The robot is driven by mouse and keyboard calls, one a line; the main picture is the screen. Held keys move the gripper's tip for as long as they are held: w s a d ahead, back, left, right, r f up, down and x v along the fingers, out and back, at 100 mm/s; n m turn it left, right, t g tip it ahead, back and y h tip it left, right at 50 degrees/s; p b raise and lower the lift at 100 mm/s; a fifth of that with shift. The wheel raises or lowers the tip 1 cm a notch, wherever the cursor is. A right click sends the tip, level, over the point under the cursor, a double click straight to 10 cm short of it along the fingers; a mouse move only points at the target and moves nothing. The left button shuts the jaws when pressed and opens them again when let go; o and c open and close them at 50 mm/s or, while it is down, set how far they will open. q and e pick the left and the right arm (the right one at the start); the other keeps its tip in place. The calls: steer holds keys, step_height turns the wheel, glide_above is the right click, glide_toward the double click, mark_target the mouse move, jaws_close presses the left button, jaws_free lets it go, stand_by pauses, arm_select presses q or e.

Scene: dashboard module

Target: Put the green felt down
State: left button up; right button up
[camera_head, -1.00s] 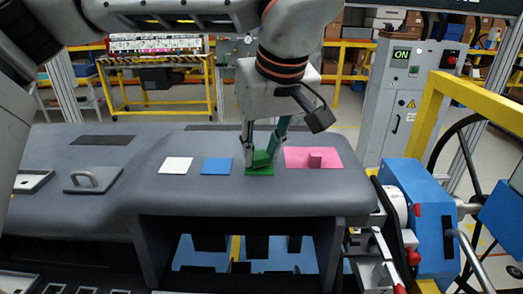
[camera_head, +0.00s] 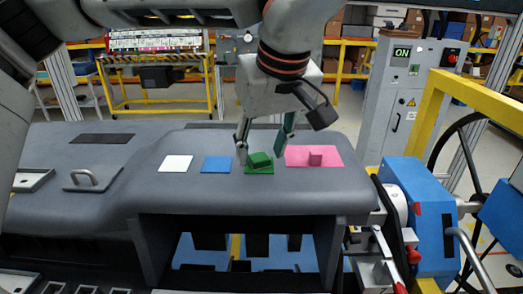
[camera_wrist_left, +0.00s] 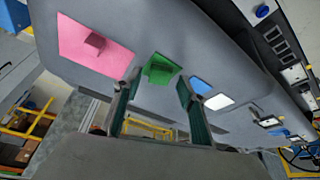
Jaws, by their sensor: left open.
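The green felt (camera_head: 260,160) is a small green block lying slightly tilted on the flat green square (camera_head: 262,171) on the grey dashboard top. My left gripper (camera_head: 262,156) is open, with one finger on each side of the green felt and clear space between them and it. In the left wrist view the green felt (camera_wrist_left: 160,69) lies beyond the parted fingertips of my left gripper (camera_wrist_left: 158,86). My right gripper is not in view.
A pink square (camera_head: 328,155) with a pink block (camera_head: 315,158) lies right of the green one. A blue square (camera_head: 217,165) and a white square (camera_head: 176,164) lie to the left. The grey dashboard (camera_head: 200,195) is bare in front of them.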

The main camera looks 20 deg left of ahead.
arm_select(q)
steer(key=v, duration=1.1)
steer(key=shift+s, duration=0.15)
steer(key=shift+s, duration=0.1)
